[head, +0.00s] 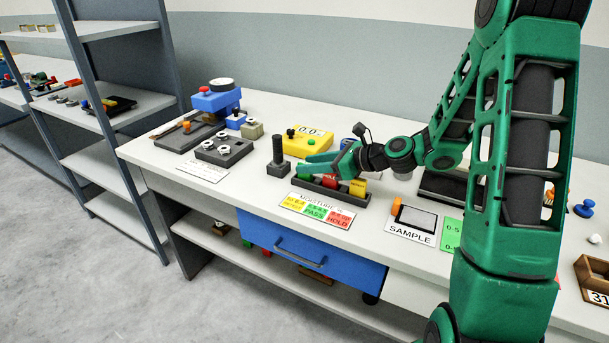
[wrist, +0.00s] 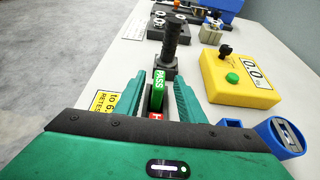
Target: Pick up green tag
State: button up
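The green tag (wrist: 158,92), marked PASS, stands upright in a dark slotted tray (head: 343,199). My gripper (wrist: 160,82) is open, with one green finger on each side of the green tag and a narrow gap showing on both sides. In the head view my gripper (head: 313,166) is low over the tray's left end, and its fingers mostly hide the green tag. A red tag (head: 330,181) and a yellow tag (head: 357,187) stand in the same tray, to the right.
A black post on a block (head: 278,160) stands just beyond the tray. A yellow meter box (head: 308,141) is behind it. A card with yellow, green and red fields (head: 317,211) lies in front. A sample pad (head: 414,221) lies to the right.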

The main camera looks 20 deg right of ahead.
jog(key=shift+x, duration=1.1)
grip_shut()
jog(key=shift+r, duration=0.15)
